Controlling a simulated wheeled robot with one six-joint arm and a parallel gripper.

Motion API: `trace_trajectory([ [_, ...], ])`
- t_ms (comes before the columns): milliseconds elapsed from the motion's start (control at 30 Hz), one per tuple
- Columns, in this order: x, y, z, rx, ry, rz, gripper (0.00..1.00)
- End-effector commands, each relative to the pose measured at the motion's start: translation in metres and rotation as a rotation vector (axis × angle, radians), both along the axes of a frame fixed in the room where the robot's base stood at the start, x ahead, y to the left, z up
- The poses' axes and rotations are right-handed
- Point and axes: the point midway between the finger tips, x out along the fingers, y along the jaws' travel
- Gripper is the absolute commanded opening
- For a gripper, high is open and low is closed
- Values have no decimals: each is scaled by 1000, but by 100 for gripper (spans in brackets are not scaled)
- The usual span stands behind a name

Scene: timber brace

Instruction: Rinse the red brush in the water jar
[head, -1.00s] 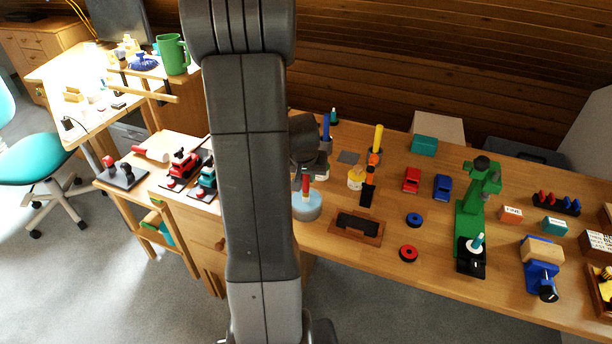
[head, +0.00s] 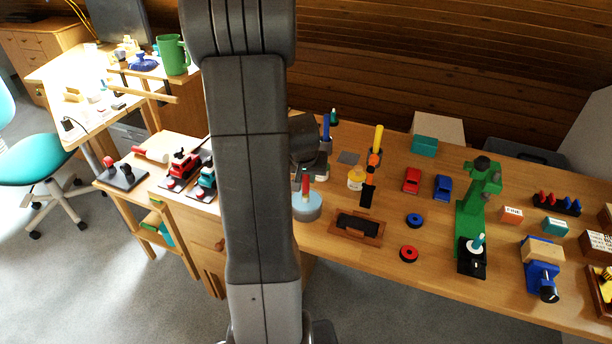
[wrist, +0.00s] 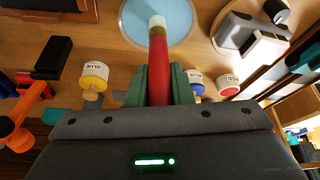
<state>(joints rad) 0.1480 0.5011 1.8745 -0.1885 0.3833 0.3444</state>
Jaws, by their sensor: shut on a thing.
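My gripper (wrist: 160,85) is shut on the red brush (wrist: 158,65), with a finger on each side of its handle. The pale end of the brush points away from my gripper and overlaps the light blue round water jar (wrist: 135,25) in the wrist view. In the head view, the water jar (head: 307,208) stands near the bench's front edge, with the red brush (head: 305,184) upright over its middle. I cannot tell whether the brush tip is in the water or above it. My arm hides part of the bench left of the jar.
Glue pots with yellow (wrist: 94,76), blue (wrist: 195,84) and red (wrist: 228,84) bands stand close to the jar. A black block on a wooden tray (head: 340,234) lies to its right. Toy cars (head: 412,180) and a green drill stand (head: 470,215) are farther right.

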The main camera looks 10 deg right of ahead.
Motion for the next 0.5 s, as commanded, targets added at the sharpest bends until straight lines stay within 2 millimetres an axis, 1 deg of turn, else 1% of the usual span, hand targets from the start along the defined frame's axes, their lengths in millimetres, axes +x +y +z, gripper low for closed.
trace_trajectory([
  [67,-1,0,3,1,5,0,0],
  [500,0,0,39,1,1,-1,0],
])
